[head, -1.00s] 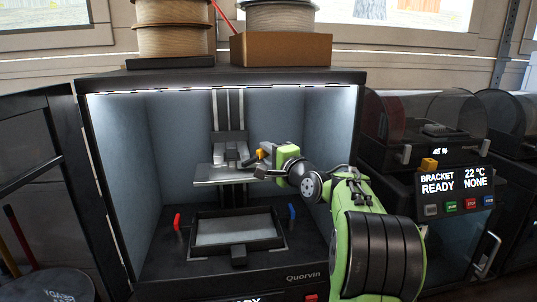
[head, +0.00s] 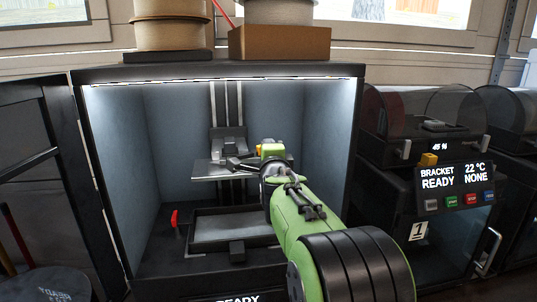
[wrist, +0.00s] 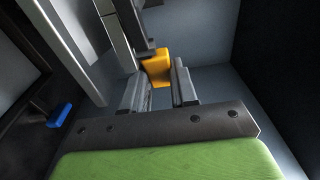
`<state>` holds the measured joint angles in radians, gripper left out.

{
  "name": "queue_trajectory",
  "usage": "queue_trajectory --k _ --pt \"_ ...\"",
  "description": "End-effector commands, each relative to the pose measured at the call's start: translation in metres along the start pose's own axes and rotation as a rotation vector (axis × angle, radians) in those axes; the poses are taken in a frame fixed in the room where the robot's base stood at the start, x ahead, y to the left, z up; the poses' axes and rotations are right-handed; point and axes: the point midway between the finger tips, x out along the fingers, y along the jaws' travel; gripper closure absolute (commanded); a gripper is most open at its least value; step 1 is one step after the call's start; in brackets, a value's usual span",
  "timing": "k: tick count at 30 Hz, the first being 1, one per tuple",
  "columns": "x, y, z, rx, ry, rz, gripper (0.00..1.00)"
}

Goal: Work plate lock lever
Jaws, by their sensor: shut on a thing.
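The plate lock lever's yellow grip (wrist: 156,66) shows between the two fingertips of my gripper (wrist: 158,84) in the wrist view. My gripper is shut on it. In the head view the yellow grip (head: 259,150) is a small patch beside the green gripper body, and the fingers are mostly hidden. The grey build plate (head: 204,173) hangs level inside the open printer (head: 220,75), at the front of its dark carriage (head: 228,140). The lever's dark arm is hard to tell from the carriage parts.
A resin tray (head: 203,213) sits on the printer floor under the plate. A red tab (head: 174,217) stands left of it, and a blue tab (wrist: 60,114) shows in the wrist view. The printer's side walls are close. Its door (head: 55,150) stands open at left.

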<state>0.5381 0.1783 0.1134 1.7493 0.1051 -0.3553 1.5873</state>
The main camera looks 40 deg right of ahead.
Motion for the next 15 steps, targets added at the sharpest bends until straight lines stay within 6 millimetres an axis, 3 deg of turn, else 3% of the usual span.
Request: queue_trajectory --k 15 --pt "-0.0083 0.0006 0.0037 0.002 0.232 -0.003 1.00"
